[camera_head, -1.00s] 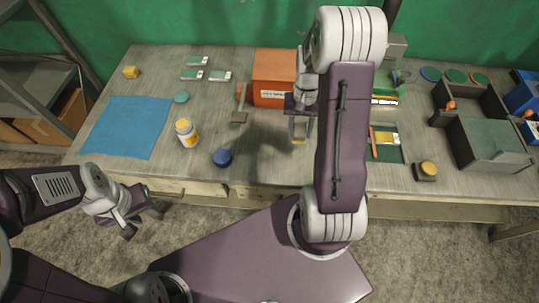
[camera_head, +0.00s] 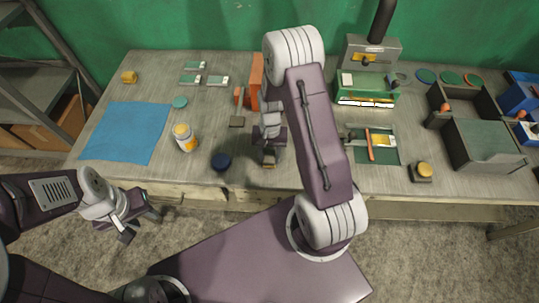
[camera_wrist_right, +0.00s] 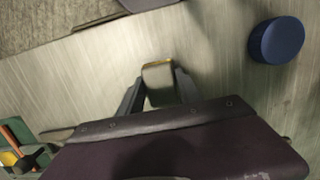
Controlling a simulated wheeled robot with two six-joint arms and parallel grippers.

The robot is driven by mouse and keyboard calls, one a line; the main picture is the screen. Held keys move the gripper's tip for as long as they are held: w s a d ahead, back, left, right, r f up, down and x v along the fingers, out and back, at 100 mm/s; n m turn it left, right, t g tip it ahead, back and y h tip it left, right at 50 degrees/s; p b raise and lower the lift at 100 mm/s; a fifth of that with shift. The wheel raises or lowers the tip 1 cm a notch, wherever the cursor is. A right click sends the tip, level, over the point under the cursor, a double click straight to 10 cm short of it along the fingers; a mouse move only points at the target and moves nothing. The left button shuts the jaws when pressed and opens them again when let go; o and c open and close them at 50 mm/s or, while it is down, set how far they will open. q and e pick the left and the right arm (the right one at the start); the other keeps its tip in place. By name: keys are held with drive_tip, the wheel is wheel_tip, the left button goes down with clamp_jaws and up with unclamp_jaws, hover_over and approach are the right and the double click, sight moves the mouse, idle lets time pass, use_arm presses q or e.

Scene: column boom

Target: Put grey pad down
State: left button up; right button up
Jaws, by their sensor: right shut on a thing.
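My right gripper (camera_head: 269,158) is shut on a small grey pad with a yellowish edge. The pad (camera_wrist_right: 158,72) shows between the two fingers in the right wrist view, above the worn grey table top (camera_head: 300,177). I cannot tell whether the pad touches the table. It is to the right of a dark blue round lid (camera_head: 221,161), apart from it; the lid also shows in the right wrist view (camera_wrist_right: 276,41). My left gripper (camera_head: 139,224) is open and empty in front of the table's front edge.
A white and yellow bottle (camera_head: 184,138), a teal disc (camera_head: 180,102) and a blue cloth (camera_head: 126,132) lie left. A small dark block (camera_head: 237,121) is near. My arm partly hides an orange box (camera_head: 256,82). A green tray (camera_head: 386,157) is right.

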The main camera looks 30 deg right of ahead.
sight(270, 152)
drive_tip(key=shift+s+f, duration=0.1)
drive_tip(key=shift+f, duration=0.1)
drive_tip(key=o, duration=1.2)
drive_tip(key=shift+r, duration=0.15)
wheel_tip(270, 152, up, 12)
drive_tip(key=w, duration=0.2)
drive_tip(key=s+a+n+t, duration=0.1)
drive_tip(key=s+n, duration=0.1)
drive_tip(key=s, duration=0.1)
drive_tip(key=s+a+r+n+t, duration=0.1)
drive_tip(key=s+a+n, duration=0.1)
drive_tip(key=s, duration=0.1)
drive_tip(key=s+a+r+n, duration=0.1)
drive_tip(key=s+n, duration=0.1)
drive_tip(key=s, duration=0.2)
drive_tip(key=shift+a+t+h, duration=0.4)
